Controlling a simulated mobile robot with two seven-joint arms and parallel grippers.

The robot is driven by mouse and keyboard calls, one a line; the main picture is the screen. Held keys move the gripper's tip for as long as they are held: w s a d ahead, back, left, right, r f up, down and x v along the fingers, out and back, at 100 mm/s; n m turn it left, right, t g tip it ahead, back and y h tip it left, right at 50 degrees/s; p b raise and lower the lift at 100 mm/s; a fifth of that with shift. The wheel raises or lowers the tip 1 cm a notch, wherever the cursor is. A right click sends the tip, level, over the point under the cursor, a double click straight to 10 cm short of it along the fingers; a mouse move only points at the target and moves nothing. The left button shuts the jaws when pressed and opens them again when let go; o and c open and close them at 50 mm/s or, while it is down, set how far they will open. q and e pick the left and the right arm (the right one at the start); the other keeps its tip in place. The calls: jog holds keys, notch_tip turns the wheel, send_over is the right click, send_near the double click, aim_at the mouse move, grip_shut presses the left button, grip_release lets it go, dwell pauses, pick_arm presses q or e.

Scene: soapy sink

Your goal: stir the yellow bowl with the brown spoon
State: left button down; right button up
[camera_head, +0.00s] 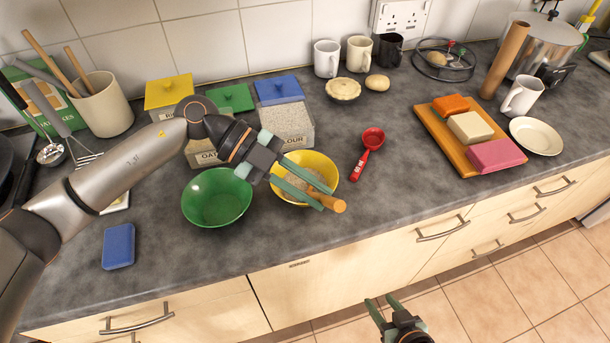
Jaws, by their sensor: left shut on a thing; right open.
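The yellow bowl (328,163) stands upright on the grey counter, right of the green bowl, with pale grainy contents in it. My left gripper (328,198) reaches over the yellow bowl from the upper left and hides part of it. It is shut on the brown spoon (336,205), whose orange-brown end sticks out past the fingertips over the front right rim. The rest of the spoon is mostly hidden, so I cannot tell how deep it sits in the bowl. My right gripper (381,308) is open and empty, low in front of the drawers.
The green bowl (205,208) is close on the left. A red measuring spoon (368,150) lies to the right. Lidded containers of flour (290,122) and oats stand behind. A blue sponge (118,246) lies front left.

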aim_at(341, 203)
pick_arm(q)
jog(key=shift+d+r, duration=0.1)
jog(key=shift+d, duration=1.1)
jog(key=shift+w+a, duration=0.1)
jog(key=shift+s+r, duration=0.3)
jog(key=shift+r, duration=0.05)
jog(key=shift+s+d+r, duration=0.25)
jog(key=shift+s+r, duration=0.55)
jog(key=shift+r, duration=0.15)
jog(key=shift+s+d+r, duration=0.3)
jog(key=shift+s+r, duration=0.55)
jog(key=shift+r, duration=0.1)
jog(key=shift+s+d+r, duration=0.25)
jog(key=shift+s+r, duration=0.55)
jog(key=shift+r, duration=0.15)
jog(key=shift+r, duration=2.55)
